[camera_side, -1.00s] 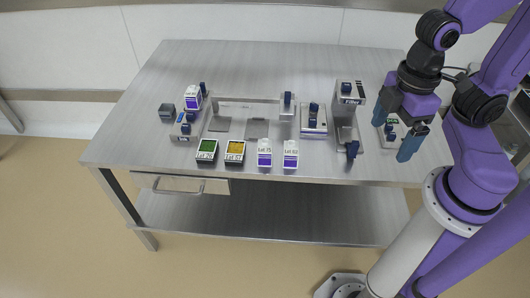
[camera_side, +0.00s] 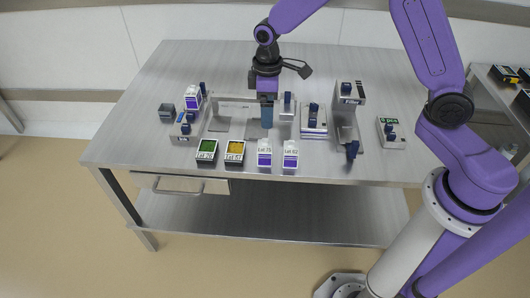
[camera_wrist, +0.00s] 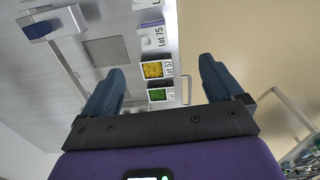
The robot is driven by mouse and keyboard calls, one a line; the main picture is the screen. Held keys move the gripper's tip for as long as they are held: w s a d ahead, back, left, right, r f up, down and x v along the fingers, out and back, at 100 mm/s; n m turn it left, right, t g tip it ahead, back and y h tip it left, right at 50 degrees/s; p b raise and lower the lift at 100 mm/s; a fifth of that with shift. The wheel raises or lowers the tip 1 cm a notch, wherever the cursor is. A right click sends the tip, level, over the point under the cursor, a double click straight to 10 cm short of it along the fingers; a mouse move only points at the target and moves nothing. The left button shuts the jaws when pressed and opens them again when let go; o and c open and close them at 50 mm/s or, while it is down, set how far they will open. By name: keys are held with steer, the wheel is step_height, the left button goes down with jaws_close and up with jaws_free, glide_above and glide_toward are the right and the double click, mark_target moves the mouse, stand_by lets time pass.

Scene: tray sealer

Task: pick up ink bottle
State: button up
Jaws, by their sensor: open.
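No object is clearly readable as an ink bottle. At the left of the table stands a grey unit (camera_side: 184,138) with a small, partly legible label and dark blue knobs. A small dark grey block (camera_side: 167,112) lies left of it, and a white-and-purple carton (camera_side: 192,98) stands behind it. My gripper (camera_side: 267,124) is open and points down over the middle of the bench, right of these things. In the wrist view my gripper (camera_wrist: 162,68) shows two blue fingers spread wide, with nothing held between them.
Along the front edge are a green tray (camera_side: 207,150), a yellow tray (camera_side: 235,151) and two white-and-purple cartons (camera_side: 264,152) (camera_side: 290,154). A low metal frame (camera_side: 218,124), a filler post (camera_side: 350,93) and other knobbed units stand close by. The back of the table is clear.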

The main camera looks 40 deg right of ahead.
mark_target(266, 146)
steer(key=f, duration=0.6)
steer(key=w+f, duration=0.1)
steer(key=f, duration=1.1)
steer(key=shift+w+d+f, duration=0.15)
steer(key=shift+d+f, duration=0.05)
steer(key=shift+d, duration=0.2)
steer(key=shift+c, duration=0.3)
steer(key=c, duration=1)
